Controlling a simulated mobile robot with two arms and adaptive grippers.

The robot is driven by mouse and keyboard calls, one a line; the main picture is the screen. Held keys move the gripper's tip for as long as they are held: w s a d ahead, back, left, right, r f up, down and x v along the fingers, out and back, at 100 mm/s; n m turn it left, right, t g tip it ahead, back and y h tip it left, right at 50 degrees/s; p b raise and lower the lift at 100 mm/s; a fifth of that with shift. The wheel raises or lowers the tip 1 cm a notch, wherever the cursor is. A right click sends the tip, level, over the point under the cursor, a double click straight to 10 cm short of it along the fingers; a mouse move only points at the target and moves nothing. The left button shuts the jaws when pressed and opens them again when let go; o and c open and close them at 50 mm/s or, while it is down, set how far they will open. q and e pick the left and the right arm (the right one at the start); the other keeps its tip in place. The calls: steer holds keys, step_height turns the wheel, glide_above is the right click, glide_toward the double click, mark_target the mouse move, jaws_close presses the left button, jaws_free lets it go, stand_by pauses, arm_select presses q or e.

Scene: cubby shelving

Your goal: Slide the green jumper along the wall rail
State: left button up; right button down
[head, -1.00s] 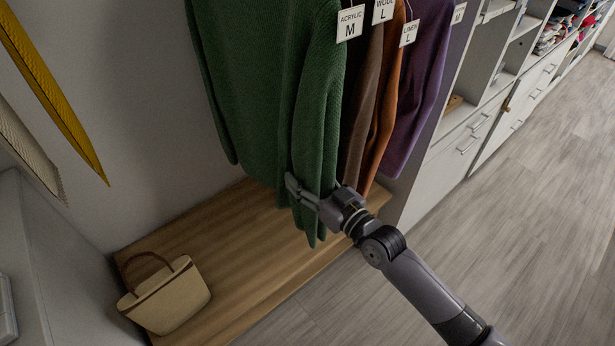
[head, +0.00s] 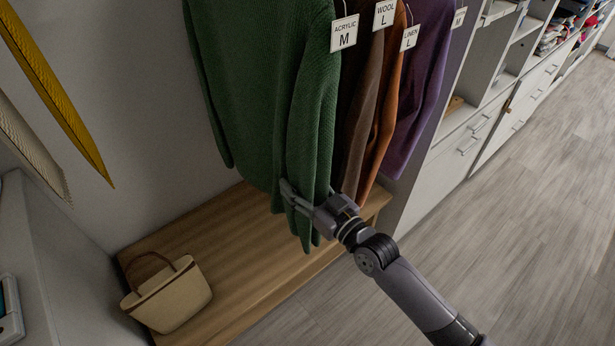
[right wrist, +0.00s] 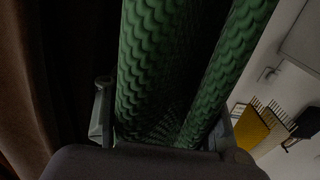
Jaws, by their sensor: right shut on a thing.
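The green jumper (head: 262,90) hangs at the upper middle of the head view, with a tag reading ACRYLIC M (head: 344,33) at its right edge. The rail itself is out of the frame. My right gripper (head: 300,203) is shut on the lower part of the jumper's near sleeve, just above the cuff. In the right wrist view, green knit (right wrist: 165,75) fills the space between the fingers of the right gripper (right wrist: 165,140). My left gripper is not in view.
Brown, orange (head: 385,120) and purple (head: 418,90) garments hang close on the jumper's right. A wooden bench (head: 235,250) lies below, with a beige handbag (head: 172,300) on it. Yellow and cream items hang at the left. White drawers (head: 455,150) stand at the right.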

steer(key=shift+s+a+p, duration=0.4)
steer(key=shift+s+a, duration=0.15)
steer(key=shift+a, duration=0.25)
steer(key=shift+s+a+p, duration=0.4)
steer(key=shift+s+a, duration=0.2)
steer(key=shift+a, duration=0.2)
steer(key=shift+s+a+p, duration=0.4)
steer(key=shift+s+a, duration=0.15)
steer(key=shift+a, duration=0.25)
steer(key=shift+s+a+p, duration=0.3)
steer(key=shift+s+a, duration=0.1)
steer(key=shift+a, duration=0.1)
steer(key=c, duration=0.7)
jaws_free()
